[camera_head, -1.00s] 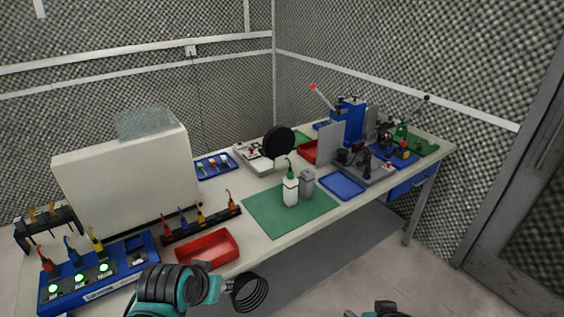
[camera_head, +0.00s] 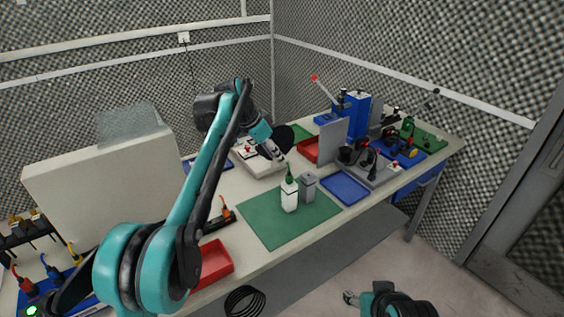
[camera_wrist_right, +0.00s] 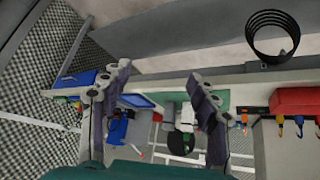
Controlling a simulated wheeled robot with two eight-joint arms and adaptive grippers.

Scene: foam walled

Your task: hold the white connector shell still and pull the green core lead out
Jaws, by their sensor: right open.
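The white connector shell (camera_head: 289,198) stands upright on the green mat (camera_head: 262,222), with the green core lead (camera_head: 289,173) rising from its top. A grey block (camera_head: 308,187) stands close at its right. My left gripper (camera_head: 278,155) points down above and just behind the lead's top, seemingly apart from it. Its fingers are small and seen edge-on, so their opening is unclear. My right gripper (camera_head: 350,298) is low in front of the table, away from the shell. It is open and empty, its two fingers spread wide in the right wrist view (camera_wrist_right: 158,74).
A blue tray (camera_head: 344,188) lies right of the mat. A red bin (camera_head: 214,264) sits at the front left, partly behind my left arm. A black cable coil (camera_head: 245,301) is before the front edge. A blue press (camera_head: 353,117) and fixtures fill the right end.

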